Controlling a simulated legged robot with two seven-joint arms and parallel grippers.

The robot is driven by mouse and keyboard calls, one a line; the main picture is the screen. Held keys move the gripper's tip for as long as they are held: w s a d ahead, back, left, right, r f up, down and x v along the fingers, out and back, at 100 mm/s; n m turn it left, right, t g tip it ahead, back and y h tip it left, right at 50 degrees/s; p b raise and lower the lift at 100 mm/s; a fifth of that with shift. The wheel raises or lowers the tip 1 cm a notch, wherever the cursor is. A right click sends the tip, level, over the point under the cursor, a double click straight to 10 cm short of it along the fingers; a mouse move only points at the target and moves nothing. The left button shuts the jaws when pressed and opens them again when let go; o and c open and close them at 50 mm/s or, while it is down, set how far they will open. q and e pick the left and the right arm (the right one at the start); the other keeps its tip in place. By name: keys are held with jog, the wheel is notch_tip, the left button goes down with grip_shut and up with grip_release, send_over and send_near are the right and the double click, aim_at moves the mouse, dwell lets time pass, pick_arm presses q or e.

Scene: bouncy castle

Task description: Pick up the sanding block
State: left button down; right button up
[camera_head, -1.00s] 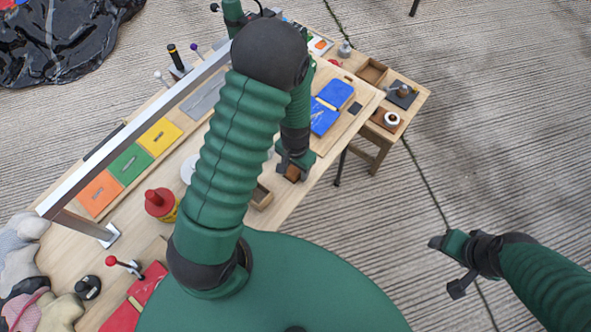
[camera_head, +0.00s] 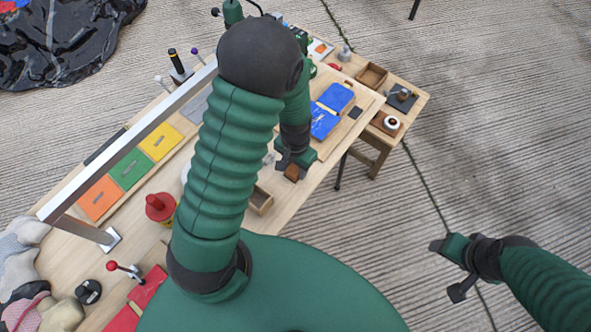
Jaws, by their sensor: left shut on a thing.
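The sanding block looks to be the small brown block (camera_head: 292,172) at the table's near edge. My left gripper (camera_head: 295,166) is shut on it, and the jaws hide part of the block. I cannot tell whether the block touches the table. My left arm crosses the middle of the view and hides part of the table. My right gripper (camera_head: 451,270) is at the lower right over the floor, apart from the table, with its fingers spread and nothing between them.
The wooden table (camera_head: 300,190) holds a small wooden tray (camera_head: 260,200), blue pieces (camera_head: 328,112) and a red-topped can (camera_head: 160,207). A metal rail (camera_head: 130,142) runs along its left. A lower side table (camera_head: 418,98) holds a wooden box (camera_head: 371,76).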

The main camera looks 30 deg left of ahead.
pick_arm(q)
jog(key=s+d+r+p, duration=0.1)
jog(key=s+d+p, duration=0.7)
jog(key=s+d, duration=0.2)
jog(key=shift+s+d+r, duration=0.15)
jog(key=shift+s+d, duration=0.1)
jog(key=shift+s, duration=0.85)
